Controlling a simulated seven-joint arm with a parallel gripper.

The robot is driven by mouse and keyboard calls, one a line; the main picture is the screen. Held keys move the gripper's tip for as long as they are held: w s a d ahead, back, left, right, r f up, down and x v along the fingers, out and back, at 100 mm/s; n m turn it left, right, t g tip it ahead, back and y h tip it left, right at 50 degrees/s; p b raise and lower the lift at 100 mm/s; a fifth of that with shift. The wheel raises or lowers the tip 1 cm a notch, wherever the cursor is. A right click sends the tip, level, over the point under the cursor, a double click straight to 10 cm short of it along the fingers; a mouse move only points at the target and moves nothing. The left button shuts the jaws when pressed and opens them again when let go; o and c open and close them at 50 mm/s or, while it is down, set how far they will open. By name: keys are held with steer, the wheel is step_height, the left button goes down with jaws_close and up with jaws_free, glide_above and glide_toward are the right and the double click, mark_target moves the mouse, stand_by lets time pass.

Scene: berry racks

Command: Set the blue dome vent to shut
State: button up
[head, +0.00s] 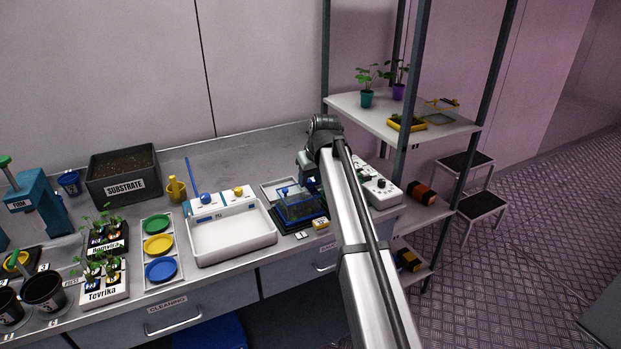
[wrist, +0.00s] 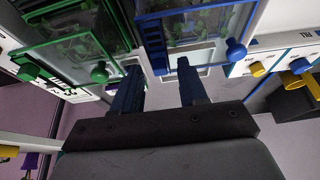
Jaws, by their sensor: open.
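The blue dome (head: 300,208) is a clear box with a blue frame on the bench, right of the white basin. A round blue knob (head: 284,192) shows at its upper left; the knob is also in the wrist view (wrist: 236,48). In that view the dome's blue-framed lid (wrist: 185,25) is at the upper middle, with seedlings under it. I cannot tell the vent's setting. My gripper (wrist: 158,75) is open and empty, its fingers apart near the lid's edge, left of the knob and apart from it. In the head view my arm partly hides the gripper.
A green-framed dome (wrist: 70,40) with a green knob (wrist: 99,72) stands close beside the blue one. The white basin (head: 232,235) with blue and yellow knobs is left, a white control box (head: 378,187) right. A shelf post (head: 413,90) rises near my arm.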

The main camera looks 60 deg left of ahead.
steer(key=shift+c, duration=0.2)
jaws_close()
stand_by(0.3)
stand_by(0.3)
